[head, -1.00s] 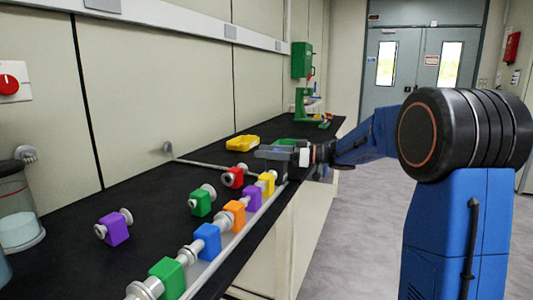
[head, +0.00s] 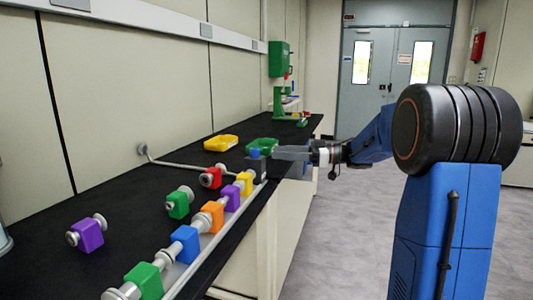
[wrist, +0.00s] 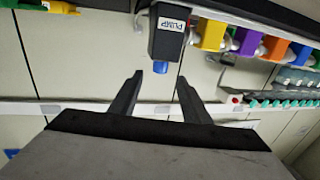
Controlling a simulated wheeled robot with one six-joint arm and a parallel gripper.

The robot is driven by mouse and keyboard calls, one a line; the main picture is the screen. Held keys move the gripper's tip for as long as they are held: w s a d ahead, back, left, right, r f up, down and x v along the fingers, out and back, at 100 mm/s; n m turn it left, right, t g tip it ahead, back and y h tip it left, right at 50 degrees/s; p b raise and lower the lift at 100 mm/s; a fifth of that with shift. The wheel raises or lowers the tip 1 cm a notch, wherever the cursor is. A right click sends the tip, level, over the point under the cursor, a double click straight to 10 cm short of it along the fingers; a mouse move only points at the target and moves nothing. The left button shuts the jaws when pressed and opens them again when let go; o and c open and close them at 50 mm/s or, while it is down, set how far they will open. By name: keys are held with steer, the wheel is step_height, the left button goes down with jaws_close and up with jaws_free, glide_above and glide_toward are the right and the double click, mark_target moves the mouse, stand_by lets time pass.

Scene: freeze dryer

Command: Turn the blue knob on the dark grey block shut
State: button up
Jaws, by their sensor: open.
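The dark grey block (head: 256,167) sits at the front edge of the black bench in the head view, at the far end of the coloured row. The knob lies just beyond and roughly between the fingertips. In the head view my gripper (head: 280,153) is right of the knob, apart from it.
A row of coloured blocks, among them a blue block (head: 185,243), runs along the bench's front edge beside a pale rail. Yellow (head: 221,143) and green (head: 262,144) trays stand behind the grey block. The floor (head: 350,235) right of the bench is clear.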

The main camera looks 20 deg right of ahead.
steer(key=shift+v, duration=2.25)
steer(key=w+a+r+m+t+h, duration=0.1)
steer(key=w+r+m+t+h, duration=0.35)
steer(key=r+t+h, duration=0.35)
steer(key=s+d+f+m+g+h, duration=0.1)
steer(key=s+f+m+g+h, duration=0.35)
steer(key=s+f, duration=0.6)
steer(key=s+d+f+m+g+h, duration=0.1)
steer(key=s+f+m+h, duration=0.55)
steer(key=s, duration=0.75)
steer(key=s+a+f+n+g+y, duration=0.1)
steer(key=s+a+f+g, duration=0.1)
steer(key=s+f, duration=0.4)
steer(key=s+a+f+n+g+y, duration=0.1)
steer(key=s+a+f+g, duration=0.2)
steer(key=s, duration=0.9)
step_height(320, 180, down, 4)
steer(key=shift+a+r+y, duration=0.2)
steer(key=shift+a+y, duration=0.1)
steer(key=shift+a, duration=0.8)
